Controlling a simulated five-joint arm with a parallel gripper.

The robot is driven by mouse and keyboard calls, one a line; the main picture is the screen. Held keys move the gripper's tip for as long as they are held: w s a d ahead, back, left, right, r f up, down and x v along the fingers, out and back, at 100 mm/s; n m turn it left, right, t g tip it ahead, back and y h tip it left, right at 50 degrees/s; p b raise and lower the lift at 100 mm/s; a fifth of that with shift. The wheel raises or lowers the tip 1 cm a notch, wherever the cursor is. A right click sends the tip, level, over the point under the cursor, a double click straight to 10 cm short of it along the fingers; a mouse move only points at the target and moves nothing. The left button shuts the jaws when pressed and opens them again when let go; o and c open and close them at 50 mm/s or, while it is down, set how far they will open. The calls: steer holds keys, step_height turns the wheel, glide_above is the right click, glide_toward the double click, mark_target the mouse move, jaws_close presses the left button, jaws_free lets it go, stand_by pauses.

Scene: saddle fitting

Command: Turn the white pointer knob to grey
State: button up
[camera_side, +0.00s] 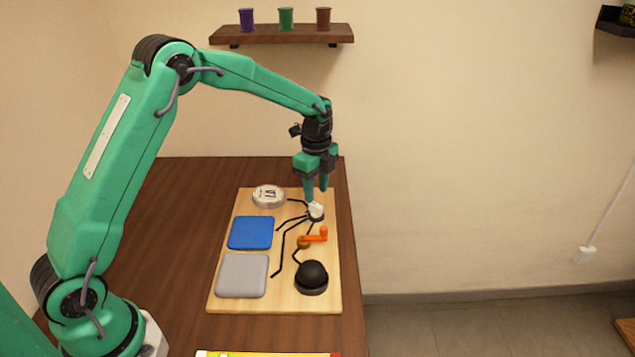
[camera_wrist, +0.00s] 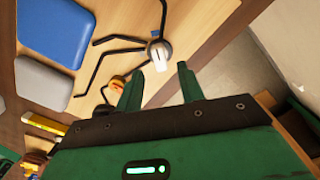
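The white pointer knob (camera_side: 316,210) sits on a dark round base near the right edge of the wooden board (camera_side: 325,296). It also shows in the wrist view (camera_wrist: 159,56), where its white bar lies nearly along the picture's vertical; which end is the pointing end I cannot tell. The grey pad (camera_side: 243,275) lies at the board's front left, also in the wrist view (camera_wrist: 46,86). My gripper (camera_side: 316,196) points down just above the knob. In the wrist view its two fingers (camera_wrist: 160,66) are apart with nothing held between them, and the knob appears between and beyond their tips.
Black lines run from the knob towards a blue pad (camera_side: 251,232), the grey pad and a white disc (camera_side: 268,196). An orange crank (camera_side: 315,237) and a black dome (camera_side: 312,275) stand in front of the knob. The table (camera_side: 180,230) is clear left of the board.

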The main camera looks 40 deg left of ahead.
mark_target(316, 205)
steer(key=shift+f, duration=2.2)
steer(key=shift+c, duration=0.2)
jaws_close()
